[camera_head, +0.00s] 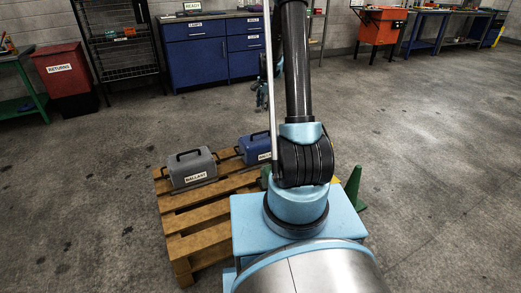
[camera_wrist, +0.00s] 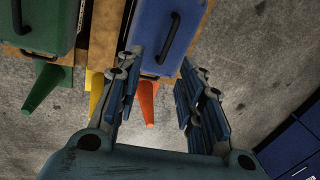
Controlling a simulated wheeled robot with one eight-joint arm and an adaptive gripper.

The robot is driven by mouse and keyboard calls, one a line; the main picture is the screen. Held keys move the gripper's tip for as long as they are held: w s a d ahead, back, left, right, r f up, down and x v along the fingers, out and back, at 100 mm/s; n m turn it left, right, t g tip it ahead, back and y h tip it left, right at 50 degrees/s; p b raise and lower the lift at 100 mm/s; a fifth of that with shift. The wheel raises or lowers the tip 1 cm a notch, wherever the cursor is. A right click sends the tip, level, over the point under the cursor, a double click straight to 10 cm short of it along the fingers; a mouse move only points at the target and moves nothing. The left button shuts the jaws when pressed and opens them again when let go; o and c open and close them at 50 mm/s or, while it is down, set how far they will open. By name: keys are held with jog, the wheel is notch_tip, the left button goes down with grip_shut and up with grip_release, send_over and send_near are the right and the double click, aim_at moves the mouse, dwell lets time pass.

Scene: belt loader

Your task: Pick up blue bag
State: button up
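The blue bag (camera_head: 254,149) is a boxy blue case with a black handle and a partly hidden white label. It sits on the wooden pallet (camera_head: 205,215), and my arm hides its right part in the head view. In the wrist view the blue bag (camera_wrist: 165,22) is at the top middle, with its dark handle running along it. My gripper (camera_wrist: 161,60) is open and empty, its two fingers apart on either side of the bag's lower end. I cannot tell whether the fingertips are level with the handle.
A grey case (camera_head: 192,167) labelled BALLAST sits on the pallet. In the wrist view a green case (camera_wrist: 52,25) is left of the blue bag, with green, yellow and orange cones (camera_wrist: 147,100) by the pallet edge. Blue cabinets (camera_head: 210,48) stand behind; open floor lies between.

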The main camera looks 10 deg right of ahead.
jog(key=m, duration=0.1)
send_near(260, 133)
jog(key=f, duration=0.2)
jog(key=w+f, duration=0.1)
jog(key=f, duration=0.2)
jog(key=shift+w+a+f, duration=0.1)
jog(key=shift+a+f, duration=0.05)
jog(key=shift+f, duration=0.15)
jog(key=shift+w+a+f, duration=0.1)
jog(key=shift+w+f, duration=0.15)
jog(key=shift+f, duration=0.55)
jog(key=shift+w+f, duration=0.2)
jog(key=shift+f, duration=0.65)
jog(key=shift+w+a+f, duration=0.1)
jog(key=shift+w+f, duration=0.15)
jog(key=shift+f, duration=0.55)
jog(key=shift+c, duration=0.2)
grip_shut()
